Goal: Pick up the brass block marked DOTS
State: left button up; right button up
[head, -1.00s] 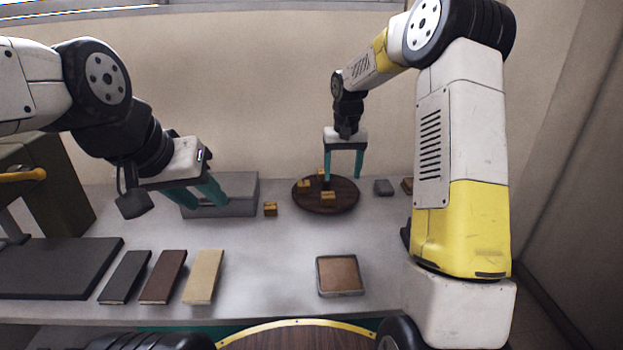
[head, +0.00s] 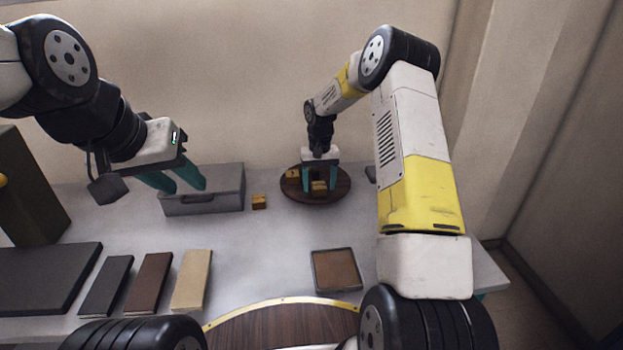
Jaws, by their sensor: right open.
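Small brass blocks sit at the back of the table. One block (head: 293,175) is at the left of the round dark wooden board (head: 315,201), and another block (head: 319,187) is near its middle. A third block (head: 259,202) sits on the table left of the board. The marks are too small to read, so I cannot tell which is DOTS. My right gripper (head: 320,188) is open and low over the board, its teal fingers on either side of the middle block in the picture; contact is unclear. My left gripper (head: 188,189) is open and empty by the grey box.
The grey box (head: 205,204) stands left of the loose block. In front lie a dark mat (head: 45,280), several flat swatches, including a tan one (head: 192,281), and a square brown-lined tray (head: 336,270). The middle of the table is clear.

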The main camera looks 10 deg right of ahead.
jog(key=shift+f, duration=0.4)
grip_shut()
jog(key=shift+r, duration=0.1)
jog(key=shift+r, duration=0.1)
